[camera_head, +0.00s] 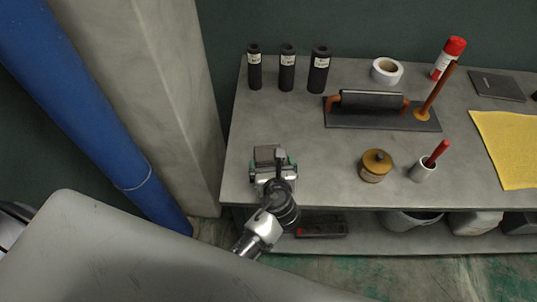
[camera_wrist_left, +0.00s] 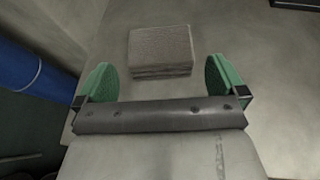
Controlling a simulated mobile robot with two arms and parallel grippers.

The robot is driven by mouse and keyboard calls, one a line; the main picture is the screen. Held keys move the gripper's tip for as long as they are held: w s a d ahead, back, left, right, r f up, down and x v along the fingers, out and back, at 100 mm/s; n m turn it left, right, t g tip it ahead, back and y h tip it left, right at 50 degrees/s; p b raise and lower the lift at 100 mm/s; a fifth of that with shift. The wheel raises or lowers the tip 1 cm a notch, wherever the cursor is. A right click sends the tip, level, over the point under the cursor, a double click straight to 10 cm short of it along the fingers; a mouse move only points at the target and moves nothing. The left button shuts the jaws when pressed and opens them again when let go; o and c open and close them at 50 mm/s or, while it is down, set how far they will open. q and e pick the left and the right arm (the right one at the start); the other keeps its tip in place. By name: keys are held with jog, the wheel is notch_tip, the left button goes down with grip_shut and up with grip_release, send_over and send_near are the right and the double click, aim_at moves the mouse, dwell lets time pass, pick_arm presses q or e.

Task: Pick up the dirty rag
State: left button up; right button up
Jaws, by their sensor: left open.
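The dirty rag (camera_wrist_left: 160,48) is a folded grey-brown cloth lying on the worktable. In the left wrist view it lies ahead of my left gripper (camera_wrist_left: 163,80), roughly centred between the green fingertips. The fingers are open and apart, with nothing between them that I can see touching. In the head view my left gripper (camera_head: 272,162) is over the front left part of the table (camera_head: 310,165), and the rag (camera_head: 266,154) shows just at its fingers, partly covered by them. My right gripper is not in view.
Black cylinders (camera_head: 288,70), a tape roll (camera_head: 387,70) and a red-capped can (camera_head: 448,57) stand at the back. A blue pipe (camera_head: 90,110) stands left.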

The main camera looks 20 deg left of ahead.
aim_at(269, 155)
pick_arm(q)
jog(key=shift+p+x, duration=0.4)
jog(key=shift+x, duration=2.7)
jog(key=shift+s, duration=0.1)
jog(key=c, duration=0.7)
jog(key=shift+r, duration=0.1)
